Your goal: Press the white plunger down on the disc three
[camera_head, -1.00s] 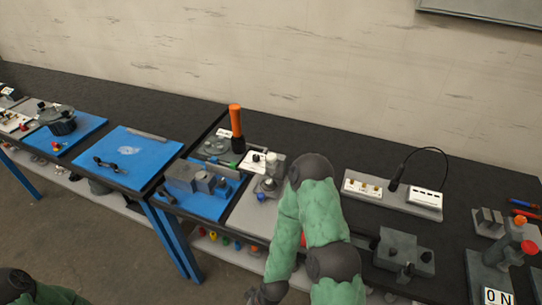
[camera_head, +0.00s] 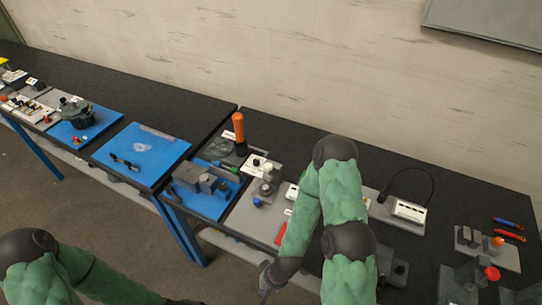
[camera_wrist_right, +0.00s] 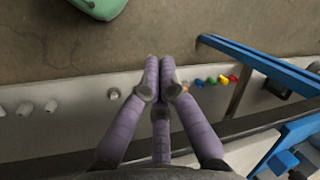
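A small pale, round-topped piece (camera_head: 268,168) stands upright on a grey fixture on the grey plate (camera_head: 243,222) left of my right arm. It may be the white plunger; the picture is too small to be sure, and I cannot make out a numbered disc. My right gripper (camera_head: 266,283) hangs low in front of the bench edge, well below and apart from that piece. In the right wrist view its purple fingers (camera_wrist_right: 159,75) are drawn together with nothing visible between them. My left arm enters at the lower left; its gripper is beyond the bottom edge.
An orange-handled upright tool (camera_head: 238,127) stands behind the fixtures. A blue tray (camera_head: 205,208) with grey blocks lies to the left. A blue mat (camera_head: 150,155) is mostly clear. A lower shelf (camera_wrist_right: 60,108) with small coloured pieces (camera_wrist_right: 215,80) runs below the bench edge.

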